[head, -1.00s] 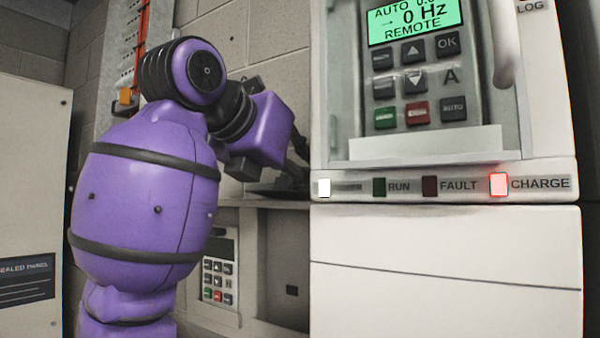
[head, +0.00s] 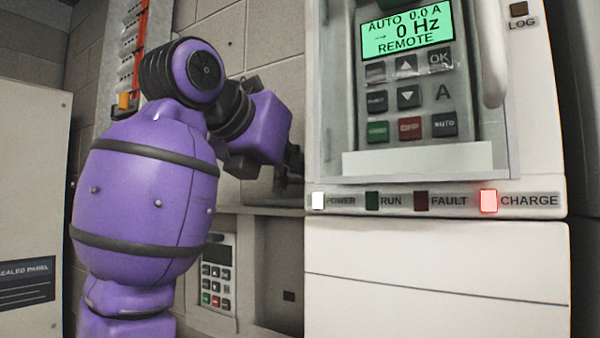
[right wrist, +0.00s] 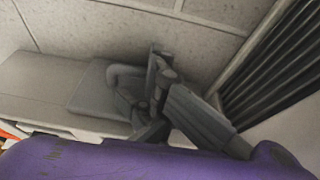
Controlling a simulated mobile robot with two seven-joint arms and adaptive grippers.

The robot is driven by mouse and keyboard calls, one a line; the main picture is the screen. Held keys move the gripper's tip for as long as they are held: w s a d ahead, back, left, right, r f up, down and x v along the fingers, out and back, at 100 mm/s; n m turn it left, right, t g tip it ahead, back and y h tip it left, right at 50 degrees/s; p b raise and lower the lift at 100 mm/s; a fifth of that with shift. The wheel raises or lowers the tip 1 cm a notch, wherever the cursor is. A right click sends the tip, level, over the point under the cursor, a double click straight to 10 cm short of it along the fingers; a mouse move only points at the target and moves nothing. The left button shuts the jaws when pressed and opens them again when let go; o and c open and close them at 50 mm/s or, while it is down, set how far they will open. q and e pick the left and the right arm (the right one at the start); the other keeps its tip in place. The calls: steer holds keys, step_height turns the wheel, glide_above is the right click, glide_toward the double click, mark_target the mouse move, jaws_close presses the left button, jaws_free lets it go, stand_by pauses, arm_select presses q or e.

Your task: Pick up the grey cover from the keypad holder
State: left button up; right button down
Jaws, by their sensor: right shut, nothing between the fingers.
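In the right wrist view a flat grey piece with a raised handle, which looks like the grey cover (right wrist: 90,98), lies on a pale ledge. My right gripper (right wrist: 152,95) is at its right end, close to the handle. Its fingers are shut with nothing between them; whether they touch the cover I cannot tell. In the head view my right gripper (head: 289,172) is small and dark, partly hidden by my purple arm and the big drive. I cannot make out the keypad holder. My left gripper is out of view.
A large white drive (head: 435,265) with a lit green display stands close on the right. A lower unit with a keypad (head: 216,272) is behind my arm. A sealed panel (head: 30,200) stands at the left. A block wall (right wrist: 210,45) lies behind the ledge.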

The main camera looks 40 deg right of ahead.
steer(key=shift+a+r, duration=0.1)
steer(key=shift+r, duration=0.5)
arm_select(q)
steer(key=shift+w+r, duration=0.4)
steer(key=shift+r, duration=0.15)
arm_select(e)
steer(key=shift+f, duration=0.1)
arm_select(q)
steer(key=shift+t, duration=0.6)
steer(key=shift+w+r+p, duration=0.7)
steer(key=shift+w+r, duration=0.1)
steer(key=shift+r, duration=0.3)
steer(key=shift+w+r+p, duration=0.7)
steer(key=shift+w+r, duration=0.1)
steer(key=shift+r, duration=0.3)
arm_select(e)
steer(key=s+a, duration=0.3)
steer(key=a, duration=0.4)
steer(key=s+a, duration=0.3)
steer(key=a, duration=0.4)
steer(key=shift+a, duration=0.4)
steer(key=shift+s, duration=0.1)
steer(key=v, duration=0.7)
